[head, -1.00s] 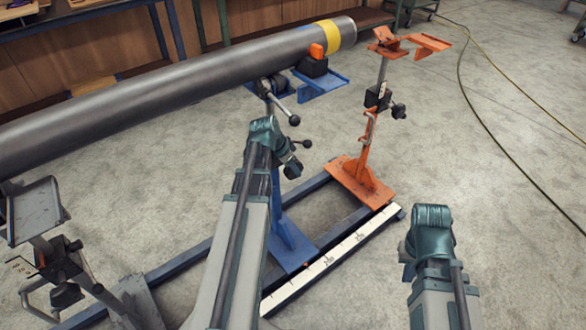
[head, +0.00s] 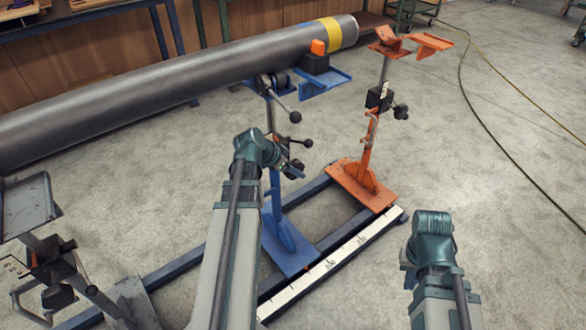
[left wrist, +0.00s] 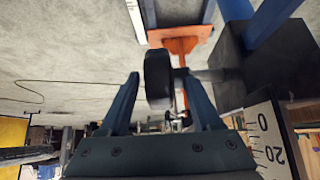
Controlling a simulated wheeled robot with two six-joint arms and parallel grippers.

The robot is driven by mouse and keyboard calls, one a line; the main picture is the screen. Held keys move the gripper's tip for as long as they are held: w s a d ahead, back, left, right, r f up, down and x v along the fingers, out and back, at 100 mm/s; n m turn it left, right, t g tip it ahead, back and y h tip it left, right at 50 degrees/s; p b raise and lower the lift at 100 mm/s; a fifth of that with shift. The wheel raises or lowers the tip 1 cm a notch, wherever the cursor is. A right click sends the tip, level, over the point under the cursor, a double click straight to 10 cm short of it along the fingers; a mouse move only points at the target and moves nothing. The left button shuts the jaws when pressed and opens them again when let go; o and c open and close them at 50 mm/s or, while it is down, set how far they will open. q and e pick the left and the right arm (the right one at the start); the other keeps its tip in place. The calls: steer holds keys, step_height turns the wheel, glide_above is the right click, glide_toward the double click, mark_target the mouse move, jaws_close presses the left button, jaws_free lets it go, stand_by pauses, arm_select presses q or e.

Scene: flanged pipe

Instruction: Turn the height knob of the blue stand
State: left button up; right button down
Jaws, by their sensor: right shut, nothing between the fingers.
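The blue stand (head: 274,190) holds up the grey pipe (head: 190,78) near its yellow-banded end. A black round knob (left wrist: 158,80) on a short shaft from a dark block (left wrist: 228,68) shows in the left wrist view. My left gripper (left wrist: 160,80) is open, with the knob between its blue fingertips and a clear gap on the left side. In the head view my left gripper (head: 292,170) is mostly hidden behind my wrist, close to the stand's post. My right gripper (head: 410,276), largely hidden by its wrist, is shut and empty, away from the stand at the lower right.
An orange stand (head: 364,180) stands right of the blue one on the same rail. A white scale (head: 330,266) runs along the rail's front. Ball-ended levers (head: 295,118) stick out from the blue stand. A grey stand (head: 45,250) is at left.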

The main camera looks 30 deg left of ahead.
arm_select(q)
steer(key=p+v, duration=1)
steer(key=v, duration=0.4)
steer(key=shift+p, duration=0.4)
arm_select(e)
step_height(320, 180, up, 11)
arm_select(q)
steer(key=shift+w, duration=0.2)
arm_select(e)
steer(key=shift+a+f, duration=0.1)
steer(key=shift+f, duration=0.05)
